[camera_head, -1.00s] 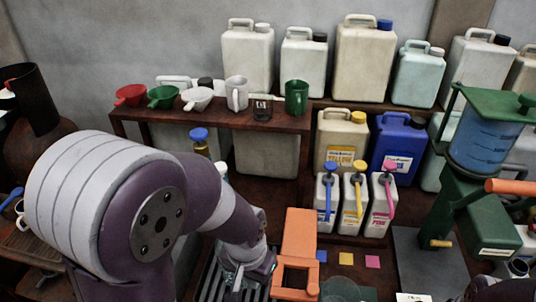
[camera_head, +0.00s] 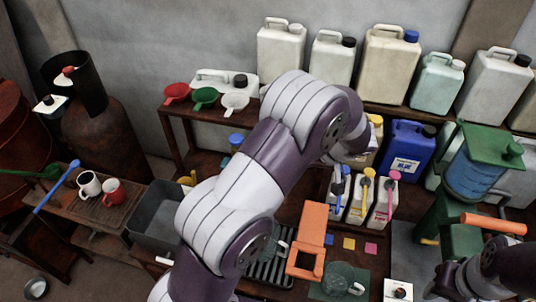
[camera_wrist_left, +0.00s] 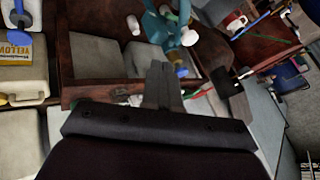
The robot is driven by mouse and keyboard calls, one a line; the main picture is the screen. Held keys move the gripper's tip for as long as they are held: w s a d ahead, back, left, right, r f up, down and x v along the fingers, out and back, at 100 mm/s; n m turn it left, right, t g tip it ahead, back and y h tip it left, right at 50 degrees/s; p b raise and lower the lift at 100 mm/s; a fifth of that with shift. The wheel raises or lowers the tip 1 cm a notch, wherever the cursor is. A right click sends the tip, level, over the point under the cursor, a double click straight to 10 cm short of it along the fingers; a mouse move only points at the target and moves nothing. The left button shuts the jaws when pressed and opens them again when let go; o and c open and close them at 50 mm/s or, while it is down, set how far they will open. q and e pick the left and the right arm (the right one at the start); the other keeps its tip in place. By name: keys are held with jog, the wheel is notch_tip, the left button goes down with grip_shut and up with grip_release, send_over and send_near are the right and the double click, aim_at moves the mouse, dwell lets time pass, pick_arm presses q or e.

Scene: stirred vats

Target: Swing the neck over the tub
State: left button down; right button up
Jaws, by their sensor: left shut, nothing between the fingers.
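A green stand (camera_head: 436,215) at the right carries a blue see-through vessel (camera_head: 472,178) under a green lid, with an orange bar (camera_head: 495,223) below. A grey open tub (camera_head: 157,214) stands at the left of the bench. I cannot tell which part is the neck. My left arm crosses the middle of the head view and hides its own gripper there. In the left wrist view my left gripper (camera_wrist_left: 164,85) is shut and empty, in front of the wooden shelf. Part of my right arm shows at the lower right; its gripper is not distinguishable.
Three pump bottles (camera_head: 362,195) stand behind an orange frame (camera_head: 314,225). Several large canisters (camera_head: 390,65) line the back shelf. Two mugs (camera_head: 112,190) stand on the left table. My left arm covers the shelf's middle.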

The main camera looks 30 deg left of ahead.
pick_arm(q)
jog(key=s+a+r+b+x, duration=0.1)
jog(key=b+x, duration=0.4)
jog(key=x, duration=0.7)
jog(key=shift+s+a+r+b, duration=0.15)
jog(key=shift+s+a+b, duration=0.15)
jog(key=shift+s+a, duration=0.35)
jog(key=shift+w+a, duration=0.1)
jog(key=shift+w, duration=0.05)
